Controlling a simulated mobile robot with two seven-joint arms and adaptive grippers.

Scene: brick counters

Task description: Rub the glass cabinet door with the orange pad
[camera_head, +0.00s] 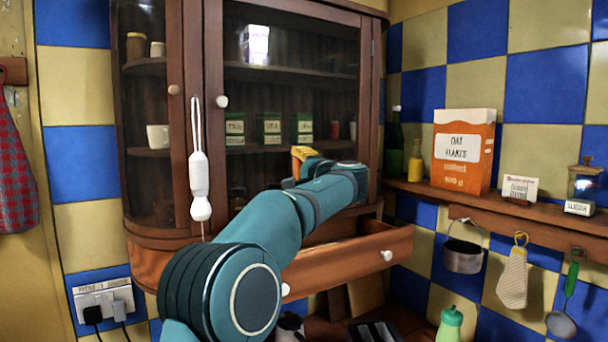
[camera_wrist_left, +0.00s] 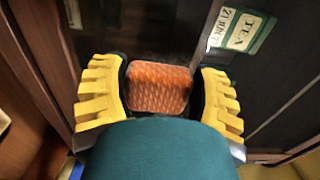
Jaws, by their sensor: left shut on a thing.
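The glass cabinet door (camera_head: 310,50) stands upright in its dark wooden frame, with a white knob at its left. My left gripper (camera_head: 302,154) is at the lower part of this door, mostly hidden behind my own arm. In the left wrist view its yellow fingers (camera_wrist_left: 158,92) are shut on the orange pad (camera_wrist_left: 158,84), one at each side. The pad has a textured face and lies in front of the dark glass (camera_wrist_left: 187,25). I cannot tell whether it touches the glass. My right gripper is not in view.
A drawer (camera_head: 345,258) stands open below the door. A white hanging device (camera_head: 199,180) dangles left of the door. An oat flakes box (camera_head: 463,150) and bottles stand on the right shelf, with a pan (camera_head: 463,256) hanging below. Green tea boxes (camera_head: 270,130) are behind the glass.

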